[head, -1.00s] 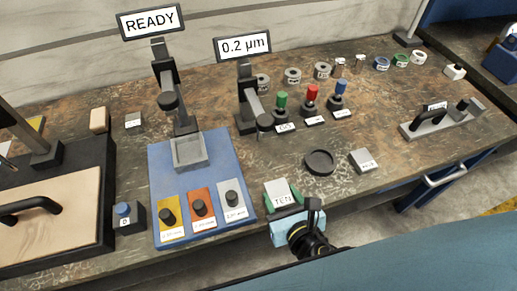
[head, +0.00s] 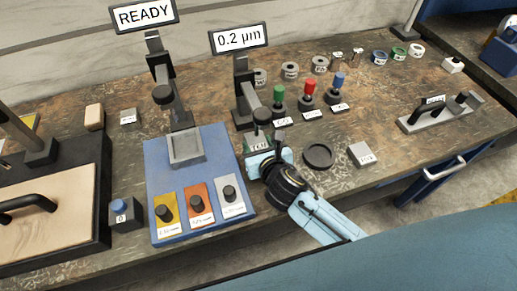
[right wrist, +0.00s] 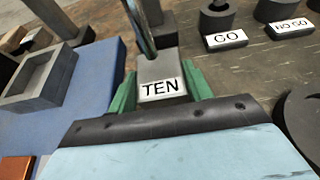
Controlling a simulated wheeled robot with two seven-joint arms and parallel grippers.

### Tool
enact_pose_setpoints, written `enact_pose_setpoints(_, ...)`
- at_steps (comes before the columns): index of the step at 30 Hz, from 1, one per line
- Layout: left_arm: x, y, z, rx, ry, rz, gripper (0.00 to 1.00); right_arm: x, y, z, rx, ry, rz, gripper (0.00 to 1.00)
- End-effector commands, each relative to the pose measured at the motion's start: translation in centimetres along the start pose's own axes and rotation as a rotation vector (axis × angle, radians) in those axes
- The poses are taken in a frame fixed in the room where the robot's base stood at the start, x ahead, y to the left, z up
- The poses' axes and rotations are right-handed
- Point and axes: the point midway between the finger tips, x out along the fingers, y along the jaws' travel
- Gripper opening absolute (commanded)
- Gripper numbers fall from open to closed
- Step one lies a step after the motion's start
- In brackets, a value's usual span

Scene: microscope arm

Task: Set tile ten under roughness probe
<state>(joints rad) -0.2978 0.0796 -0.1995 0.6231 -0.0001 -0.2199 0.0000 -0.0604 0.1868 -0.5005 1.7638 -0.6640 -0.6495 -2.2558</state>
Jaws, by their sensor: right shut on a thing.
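The tile marked TEN (right wrist: 160,88) is a grey block with a white label. It sits between the green fingers of my right gripper (right wrist: 161,92), which is shut on it. In the head view my right gripper (head: 258,153) reaches in from the front, and only part of the tile (head: 259,145) shows. The roughness probe (head: 243,92) is a dark stand with a forward arm, below a sign reading 0.2 µm (head: 239,39). Its round tip (head: 262,117) is just beyond the tile; whether they touch I cannot tell. My left gripper is out of view.
A blue base (head: 190,184) with a grey square tray (head: 187,149) and coloured weighted cards lies to the left. Green, red and blue-topped gauges (head: 309,96) stand right of the probe. A black round dish (head: 318,156) and a grey block (head: 361,154) lie to the right.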

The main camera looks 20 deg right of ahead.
Motion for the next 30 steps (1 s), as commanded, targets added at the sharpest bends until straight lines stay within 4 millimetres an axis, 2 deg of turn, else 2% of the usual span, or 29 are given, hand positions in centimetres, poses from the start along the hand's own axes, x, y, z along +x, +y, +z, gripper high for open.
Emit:
enact_pose_setpoints(3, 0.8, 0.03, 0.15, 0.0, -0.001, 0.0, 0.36, 0.56, 0.08, -1.29, 0.002, -0.003, 0.002, 0.07)
enact_pose_setpoints(14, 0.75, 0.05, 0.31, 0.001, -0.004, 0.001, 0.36, 0.64, 0.04, -1.43, -0.001, -0.004, 0.001, 0.07)
enact_pose_setpoints(15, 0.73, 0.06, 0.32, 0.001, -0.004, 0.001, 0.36, 0.61, 0.01, -1.63, -0.001, 0.0, 0.0, 0.54)
enact_pose_setpoints(18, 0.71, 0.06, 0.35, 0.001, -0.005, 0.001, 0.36, 0.6, 0.01, -1.61, -0.001, 0.001, 0.0, 0.67)
enact_pose_setpoints(20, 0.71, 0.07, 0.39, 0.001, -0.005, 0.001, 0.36, 0.6, 0.01, -1.61, -0.001, 0.001, 0.0, 0.72)
enact_pose_setpoints(30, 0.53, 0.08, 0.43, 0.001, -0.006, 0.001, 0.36, 0.26, 0.02, -1.3, 0.001, 0.001, 0.001, 0.72)
